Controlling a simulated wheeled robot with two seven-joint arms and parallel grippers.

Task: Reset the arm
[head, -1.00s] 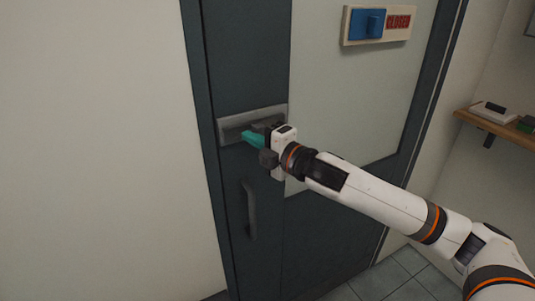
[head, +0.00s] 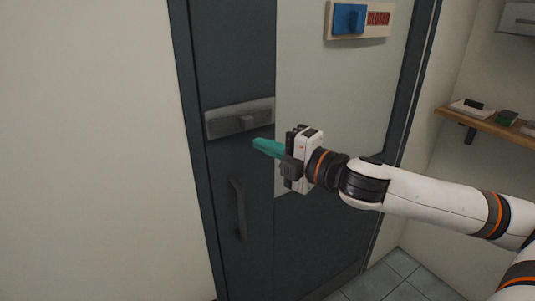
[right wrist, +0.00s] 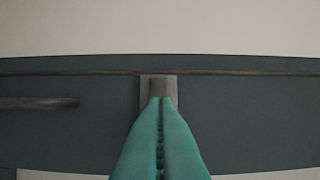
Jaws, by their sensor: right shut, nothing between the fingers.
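My right gripper (head: 262,146) is in front of the dark door (head: 305,240) in the head view, with its teal fingers shut and empty. It stands apart from the metal latch plate (head: 222,123), below and to the right of the plate's small knob (head: 246,122). In the right wrist view the closed teal fingertips (right wrist: 160,102) point toward the latch plate (right wrist: 146,90) and its knob (right wrist: 159,87), partly covering the plate. My left gripper is not in view.
A vertical door handle (head: 238,208) is below the latch plate. A sign with a blue slider (head: 349,19) reading CLOSED is on the door's pale panel. A wooden shelf (head: 484,122) with small items is on the right wall. The left wall (head: 85,150) is bare.

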